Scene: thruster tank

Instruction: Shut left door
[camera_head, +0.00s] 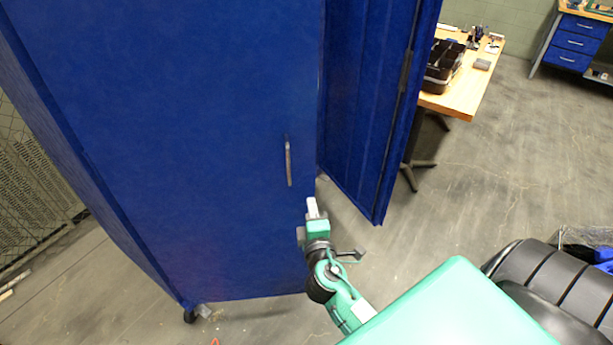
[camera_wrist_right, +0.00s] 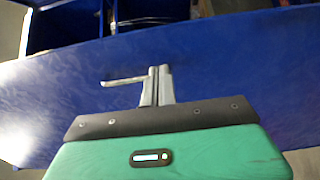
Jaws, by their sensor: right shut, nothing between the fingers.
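The left door (camera_head: 210,110) is a large blue panel with a slim metal handle (camera_head: 288,163) near its right edge. In the right wrist view the door (camera_wrist_right: 60,95) crosses the picture, with its handle (camera_wrist_right: 122,82) just left of my fingertips. Openings of the cabinet's inside show beyond its edge, so the door stands at least partly open. My right gripper (camera_head: 312,207) is shut and empty, by the door's lower right edge, below the handle. In the wrist view its fingertips (camera_wrist_right: 158,70) overlap the door; I cannot tell whether they touch. My left gripper is not in view.
The right door (camera_head: 370,100) of the blue cabinet stands open. Behind it is a wooden table (camera_head: 470,88) with a black case (camera_head: 444,65). A caster (camera_head: 190,315) shows under the cabinet. The floor to the right is mostly clear. A black ribbed object (camera_head: 550,285) lies at lower right.

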